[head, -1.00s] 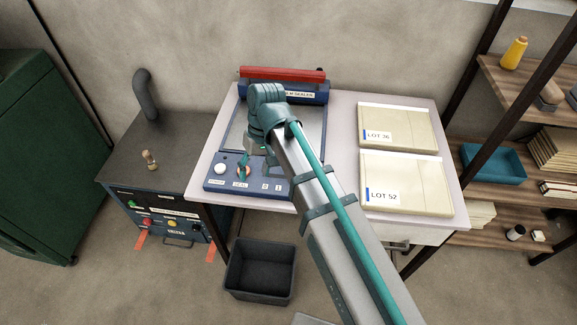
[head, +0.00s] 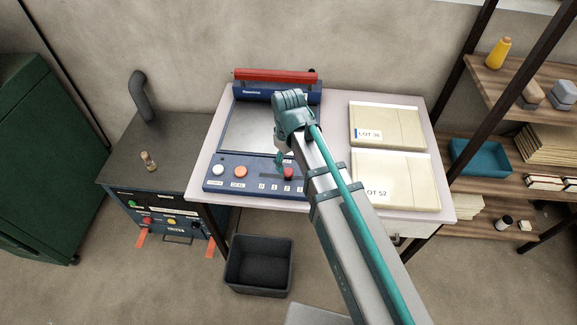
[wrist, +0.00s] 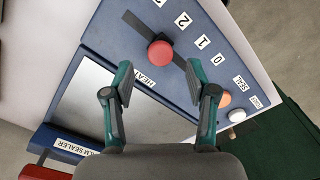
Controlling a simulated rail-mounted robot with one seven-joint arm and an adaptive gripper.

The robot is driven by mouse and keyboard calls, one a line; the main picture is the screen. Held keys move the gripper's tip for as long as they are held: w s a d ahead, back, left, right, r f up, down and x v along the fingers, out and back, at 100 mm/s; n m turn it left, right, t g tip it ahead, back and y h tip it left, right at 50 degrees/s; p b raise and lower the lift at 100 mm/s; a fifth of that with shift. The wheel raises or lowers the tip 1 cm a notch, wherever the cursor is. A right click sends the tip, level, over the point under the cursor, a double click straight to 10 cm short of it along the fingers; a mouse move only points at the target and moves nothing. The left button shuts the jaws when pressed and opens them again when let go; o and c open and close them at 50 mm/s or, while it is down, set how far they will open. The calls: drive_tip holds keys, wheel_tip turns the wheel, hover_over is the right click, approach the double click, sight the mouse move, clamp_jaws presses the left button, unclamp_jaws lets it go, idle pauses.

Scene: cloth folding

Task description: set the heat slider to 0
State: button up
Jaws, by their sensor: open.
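The heat slider is a red round knob (wrist: 160,54) on a dark slot in the blue front panel (wrist: 225,50) of the film sealer. In the head view the red knob (head: 288,173) stands by the 2 of the printed scale. My gripper (wrist: 160,80) is open and empty. In the wrist view its fingers lie to either side and the knob shows just beyond the gap between their tips; I cannot tell the height between them. In the head view my gripper (head: 281,160) is close to the knob, partly hidden by my arm.
An orange seal button (head: 240,171) and a white button (head: 218,170) sit at the panel's left. The sealer's red bar (head: 275,76) is behind. Two labelled packs (head: 388,125) lie on the table's right. A black bin (head: 259,265) stands on the floor in front.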

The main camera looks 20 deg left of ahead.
sight(288, 170)
drive_tip(key=shift+f, duration=1.8)
clamp_jaws()
